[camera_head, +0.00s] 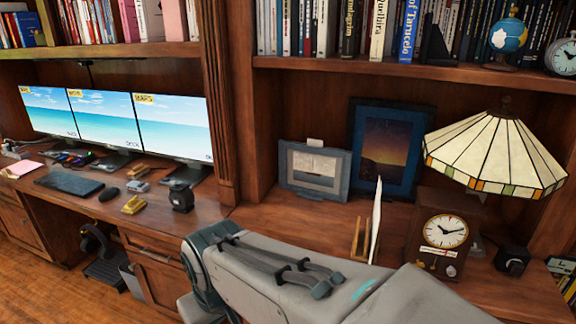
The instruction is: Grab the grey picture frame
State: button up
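The grey picture frame (315,169) stands upright on the right-hand desk, leaning near the back panel of the bookcase. It has a blue-grey border, a pale mat and a small picture inside. A larger dark blue frame (389,148) with a night-sky picture stands just right of it and slightly farther back. A small white card shows at the grey frame's top edge. My arm crosses the lower middle of the view, in front of the desk and below the grey frame. My gripper is not visible, so its state and distance to the frame are hidden.
A wooden holder with a thin white upright sheet (376,222), a wooden clock (441,235) and a stained-glass lamp (495,155) stand to the right. A shelf (400,68) of books overhangs the frames. Three monitors (120,120) stand on the left desk beyond a wooden post (219,100).

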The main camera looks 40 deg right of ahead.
aim_at(317, 174)
jog(key=z, duration=0.8)
jog(key=i, duration=0.9)
jog(key=z, duration=0.9)
jog(key=i, duration=0.2)
jog(key=z, duration=0.25)
